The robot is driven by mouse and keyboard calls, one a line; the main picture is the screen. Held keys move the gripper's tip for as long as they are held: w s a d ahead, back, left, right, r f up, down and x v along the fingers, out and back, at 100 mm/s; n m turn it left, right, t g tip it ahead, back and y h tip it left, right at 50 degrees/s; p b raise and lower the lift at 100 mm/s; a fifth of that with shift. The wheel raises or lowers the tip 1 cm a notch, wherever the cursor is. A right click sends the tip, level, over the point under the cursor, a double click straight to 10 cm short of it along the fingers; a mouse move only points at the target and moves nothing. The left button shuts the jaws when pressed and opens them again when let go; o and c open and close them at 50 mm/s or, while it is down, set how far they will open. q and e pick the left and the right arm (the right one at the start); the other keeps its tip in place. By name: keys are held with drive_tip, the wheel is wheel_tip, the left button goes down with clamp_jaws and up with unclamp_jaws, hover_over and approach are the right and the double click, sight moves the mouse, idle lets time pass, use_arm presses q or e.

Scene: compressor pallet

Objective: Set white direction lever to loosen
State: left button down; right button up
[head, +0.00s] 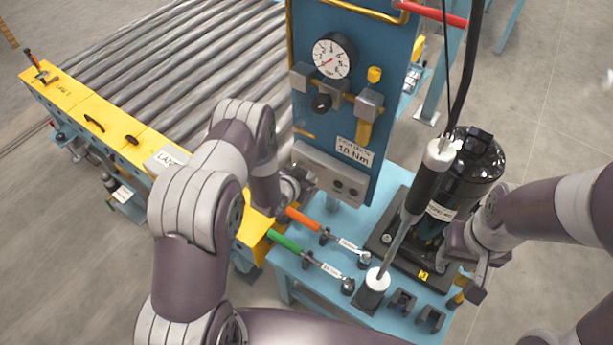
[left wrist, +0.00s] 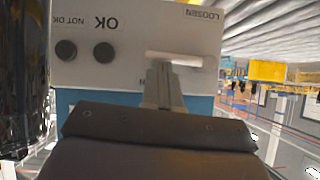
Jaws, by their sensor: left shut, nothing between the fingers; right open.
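The white direction lever (left wrist: 178,59) lies roughly level across the grey-white control box in the left wrist view, below the LOOSEN label (left wrist: 205,13). Another label near the fingers is mostly covered. My left gripper (left wrist: 163,72) is shut and empty, its fingertips at the lever; I cannot tell if they touch. In the head view, the left gripper (head: 303,186) is at the left end of the control box (head: 325,170) and hides the lever there. My right gripper (head: 468,280) is open beside the black tool base at the right.
Two dark buttons marked OK (left wrist: 104,54) and NOT OK (left wrist: 66,50) sit beside the lever. A blue panel with a gauge (head: 334,55) rises above the box. Orange and green-handled wrenches (head: 286,240), a black cylinder (head: 470,170) and a hanging tool (head: 425,180) occupy the blue table.

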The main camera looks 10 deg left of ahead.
use_arm(q)
wheel_tip(320, 180, down, 7)
drive_tip(key=m+t+y+b, duration=0.4)
drive_tip(key=m+y+b, duration=0.2)
drive_tip(key=b, duration=0.6)
drive_tip(key=shift+w+a+m, duration=0.15)
drive_tip(key=shift+a+m, duration=0.3)
drive_tip(key=shift+m, duration=0.15)
drive_tip(key=shift+b, duration=0.3)
